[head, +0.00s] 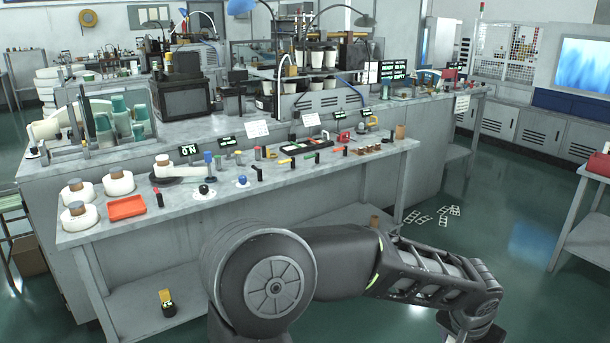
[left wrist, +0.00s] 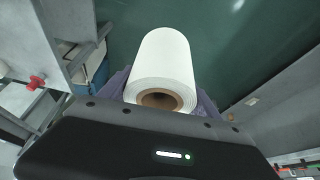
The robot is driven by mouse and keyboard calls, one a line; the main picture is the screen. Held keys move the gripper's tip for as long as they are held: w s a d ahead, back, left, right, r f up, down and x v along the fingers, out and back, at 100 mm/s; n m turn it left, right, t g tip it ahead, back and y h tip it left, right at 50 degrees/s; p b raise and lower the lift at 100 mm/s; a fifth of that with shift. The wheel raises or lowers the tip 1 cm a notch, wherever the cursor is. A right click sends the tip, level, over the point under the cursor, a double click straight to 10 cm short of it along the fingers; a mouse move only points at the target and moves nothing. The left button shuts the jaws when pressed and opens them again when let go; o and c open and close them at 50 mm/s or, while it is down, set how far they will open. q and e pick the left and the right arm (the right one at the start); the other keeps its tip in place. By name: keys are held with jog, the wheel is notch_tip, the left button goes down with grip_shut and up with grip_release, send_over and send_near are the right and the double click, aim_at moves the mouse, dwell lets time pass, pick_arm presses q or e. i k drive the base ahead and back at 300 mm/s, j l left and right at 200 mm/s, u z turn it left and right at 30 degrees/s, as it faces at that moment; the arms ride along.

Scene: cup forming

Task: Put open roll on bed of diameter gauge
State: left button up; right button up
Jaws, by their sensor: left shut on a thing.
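A white roll (left wrist: 166,62) with a brown hollow core fills the middle of the left wrist view, its open end facing the camera. My left gripper (left wrist: 165,88) is shut on it, with purple-grey fingers at both sides of the roll. Green floor shows behind the roll. I cannot single out the diameter gauge for sure in the head view. My right gripper is not in view.
The grey bench (head: 240,190) carries three white rolls with brown cores at its left end, a red tray (head: 126,208) and several small tools and displays. One of my arms crosses the head view's lower middle. White cards (head: 433,214) lie on the open green floor.

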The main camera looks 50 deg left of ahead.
aim_at(332, 136)
jog(key=i+j+u, duration=0.1)
jog(key=u, duration=0.35)
jog(key=i+u, duration=0.25)
jog(key=u, duration=0.25)
jog(key=i, duration=3.15)
jog(key=j+u, duration=0.05)
jog(key=j, duration=0.05)
